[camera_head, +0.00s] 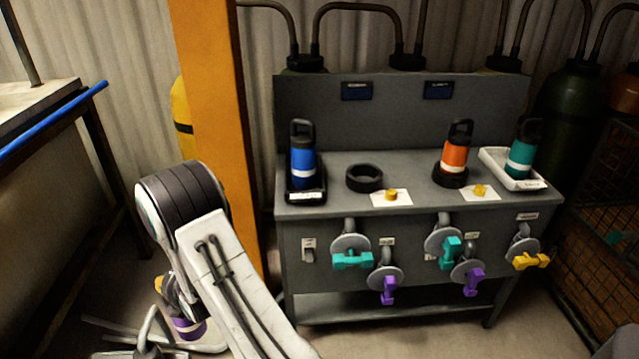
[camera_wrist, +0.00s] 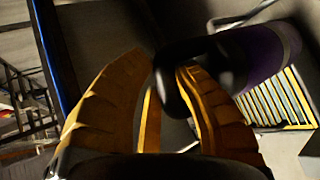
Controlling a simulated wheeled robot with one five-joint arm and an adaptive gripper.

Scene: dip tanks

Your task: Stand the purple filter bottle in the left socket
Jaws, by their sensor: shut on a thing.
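The purple filter bottle (camera_head: 189,328) is at the lower left of the head view, low beside my arm and well away from the bench. In the wrist view the purple bottle (camera_wrist: 262,52) extends to the upper right, with its black loop handle at my right finger. My gripper (camera_wrist: 164,68) has yellow fingers and is shut on this handle. In the head view my gripper (camera_head: 160,284) is mostly hidden behind my arm. The left socket, a black ring (camera_head: 364,178) on the bench top, is empty. The right socket (camera_head: 450,178) holds an orange bottle (camera_head: 455,153).
A blue bottle (camera_head: 302,166) stands in a black tray at the bench's left end. A teal bottle (camera_head: 520,158) stands in a white tray (camera_head: 497,160) at the right. Valves with coloured handles stick out from the bench front. An orange post (camera_head: 212,100) rises left of the bench.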

